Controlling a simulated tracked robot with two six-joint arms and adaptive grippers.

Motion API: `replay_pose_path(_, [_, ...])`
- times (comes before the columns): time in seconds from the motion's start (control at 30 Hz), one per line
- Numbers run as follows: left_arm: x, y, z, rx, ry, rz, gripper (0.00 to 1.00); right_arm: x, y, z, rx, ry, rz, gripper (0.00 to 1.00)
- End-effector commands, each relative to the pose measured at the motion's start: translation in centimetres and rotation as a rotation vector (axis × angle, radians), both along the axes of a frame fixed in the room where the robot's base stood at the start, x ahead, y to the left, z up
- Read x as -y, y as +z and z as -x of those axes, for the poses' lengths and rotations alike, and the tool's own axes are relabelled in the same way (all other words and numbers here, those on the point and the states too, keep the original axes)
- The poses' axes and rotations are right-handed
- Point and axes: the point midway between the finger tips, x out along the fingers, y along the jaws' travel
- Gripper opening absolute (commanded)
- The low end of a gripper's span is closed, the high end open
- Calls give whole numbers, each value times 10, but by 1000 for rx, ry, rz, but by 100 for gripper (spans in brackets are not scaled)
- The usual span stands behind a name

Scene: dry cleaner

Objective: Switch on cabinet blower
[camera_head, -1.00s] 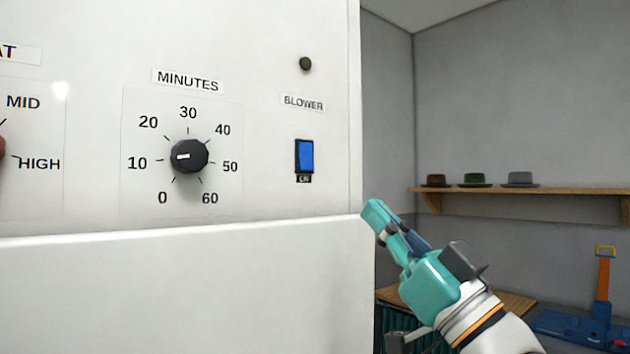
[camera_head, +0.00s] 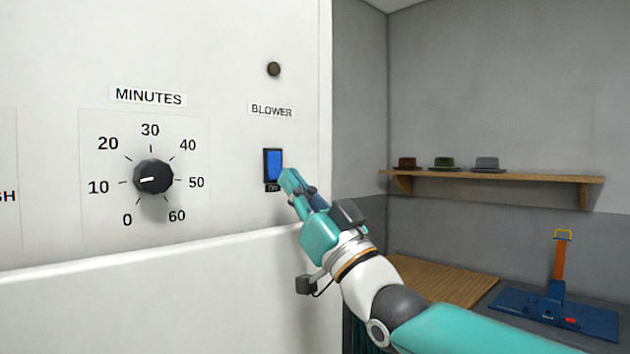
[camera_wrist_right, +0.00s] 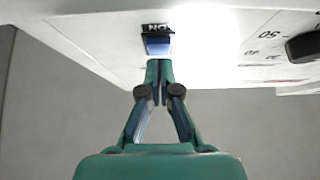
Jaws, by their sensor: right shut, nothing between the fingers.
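The blue blower switch (camera_head: 273,165) sits in a black frame on the white cabinet front (camera_head: 220,60), under the BLOWER label (camera_head: 271,110). A dark round lamp (camera_head: 273,69), unlit, is above the label. My right gripper (camera_head: 287,177) is shut and empty, its fingertips just beside the switch's lower right edge. In the right wrist view the shut fingertips (camera_wrist_right: 158,66) are close to the blue switch (camera_wrist_right: 158,45); I cannot tell whether they touch. A small label at the switch reads ON upside down there. My left gripper is not in view.
The MINUTES knob (camera_head: 153,177) is left of the switch. The cabinet's right edge is close to my right arm. A wooden shelf (camera_head: 540,180) with 3 hats and a blue stand with an orange post (camera_head: 560,262) are further back right.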

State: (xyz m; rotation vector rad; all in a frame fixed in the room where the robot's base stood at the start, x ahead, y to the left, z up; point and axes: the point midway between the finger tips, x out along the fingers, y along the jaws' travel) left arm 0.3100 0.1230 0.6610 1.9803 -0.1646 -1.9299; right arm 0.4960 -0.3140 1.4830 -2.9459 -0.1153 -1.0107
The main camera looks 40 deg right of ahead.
Motion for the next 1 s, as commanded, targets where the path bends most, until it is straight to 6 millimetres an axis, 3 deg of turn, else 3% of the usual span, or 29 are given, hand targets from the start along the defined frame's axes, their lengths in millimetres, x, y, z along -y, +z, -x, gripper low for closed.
replay_pose_path(0.2, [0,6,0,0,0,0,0,0,-1,-13,1,-2,-1,0])
replay_pose_path(0.53, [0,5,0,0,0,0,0,0,-2,-14,2,-2,-1,0])
replay_pose_path(0.77, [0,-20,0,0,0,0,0,2,-13,-22,11,-7,-1,0])
replay_pose_path(0.8, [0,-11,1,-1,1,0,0,1,-5,-21,10,-6,-1,0])
replay_pose_path(1.0, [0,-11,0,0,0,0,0,0,-5,-21,9,-4,-1,0])
